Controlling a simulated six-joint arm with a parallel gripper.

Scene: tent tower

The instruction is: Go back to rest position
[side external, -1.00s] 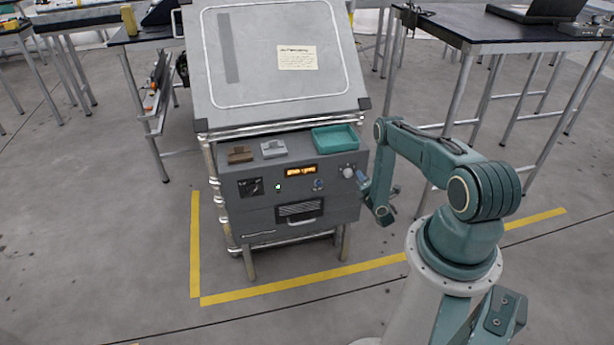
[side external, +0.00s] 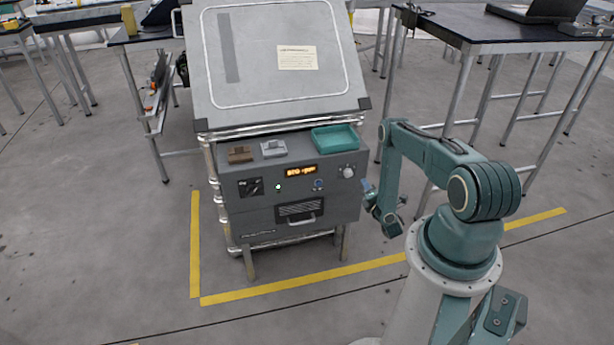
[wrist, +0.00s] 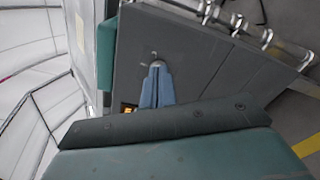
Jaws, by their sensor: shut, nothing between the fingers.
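My gripper (side external: 366,186) has blue fingers and hangs just right of the grey machine's front panel (side external: 290,195), apart from it. In the wrist view its two blue fingers (wrist: 157,88) lie together with nothing between them. Beyond their tips, a round pale knob (wrist: 157,63) shows on the dark panel. In the side view this knob (side external: 347,172) sits at the panel's upper right. My arm is bent, with the forearm reaching left and the wrist hanging down.
On the machine's top ledge are a teal tray (side external: 335,139), a grey block (side external: 273,149) and a brown block (side external: 240,155). An orange display (side external: 301,171) and a green light (side external: 279,187) are lit. A dark-topped table (side external: 500,28) stands behind my arm. Front floor is clear.

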